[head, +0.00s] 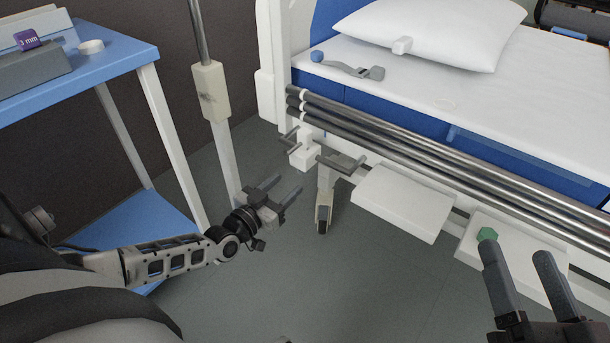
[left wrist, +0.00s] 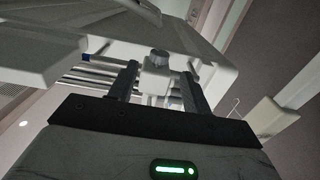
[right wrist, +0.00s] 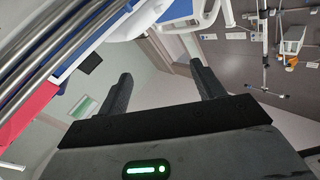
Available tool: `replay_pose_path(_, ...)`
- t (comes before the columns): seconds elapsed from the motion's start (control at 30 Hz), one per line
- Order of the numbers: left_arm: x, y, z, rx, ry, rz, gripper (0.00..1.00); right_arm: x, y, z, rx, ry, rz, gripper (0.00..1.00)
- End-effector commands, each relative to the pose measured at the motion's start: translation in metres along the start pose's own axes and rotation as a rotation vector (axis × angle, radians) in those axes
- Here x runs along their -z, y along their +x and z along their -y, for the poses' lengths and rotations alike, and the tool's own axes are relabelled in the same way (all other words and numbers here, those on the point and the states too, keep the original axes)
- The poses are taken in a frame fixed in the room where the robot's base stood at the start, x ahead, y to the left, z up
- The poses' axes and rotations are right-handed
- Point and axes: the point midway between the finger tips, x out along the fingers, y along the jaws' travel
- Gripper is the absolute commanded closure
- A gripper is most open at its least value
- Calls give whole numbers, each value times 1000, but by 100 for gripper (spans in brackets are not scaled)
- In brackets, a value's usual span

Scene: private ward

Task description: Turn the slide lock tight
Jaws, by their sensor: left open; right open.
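A small white block with dark grey handles (head: 303,152) sits at the bed frame's near corner, under the side rails; it may be the slide lock, but I cannot tell for sure. In the left wrist view a round grey knob (left wrist: 160,57) on a white block (left wrist: 154,82) shows between the fingers, beyond them. My left gripper (head: 282,188) is open and empty, below and left of the bed's corner, apart from the block. My right gripper (head: 517,258) is open and empty at the lower right, near a white panel with a green hexagonal piece (head: 486,234).
The bed's metal rails (head: 430,155) run along its side above white panels (head: 403,203). A caster (head: 323,210) stands under the corner. A blue trolley (head: 110,68) and a pole (head: 212,90) stand at left. The floor (head: 350,290) between is clear.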

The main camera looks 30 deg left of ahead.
Motion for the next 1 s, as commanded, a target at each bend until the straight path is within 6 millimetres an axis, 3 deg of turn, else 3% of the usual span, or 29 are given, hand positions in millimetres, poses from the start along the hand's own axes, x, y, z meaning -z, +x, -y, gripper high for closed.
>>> replay_pose_path(0.1,-4,28,0,0,0,-4,51,15,6,-1,34,-133,-119,33)
replay_pose_path(0.33,-3,65,0,1,1,-1,51,46,8,10,96,-342,-320,33)
replay_pose_path(0.5,-2,77,0,0,0,1,51,57,6,16,120,-419,-395,33)
replay_pose_path(0.8,0,79,0,0,0,2,51,60,6,18,125,-434,-409,33)
replay_pose_path(0.83,0,79,0,0,0,2,54,60,6,18,125,-433,-409,33)
replay_pose_path(0.97,0,79,0,0,0,2,90,60,6,17,124,-433,-409,33)
replay_pose_path(1.0,0,79,0,0,0,2,95,60,6,17,124,-433,-409,33)
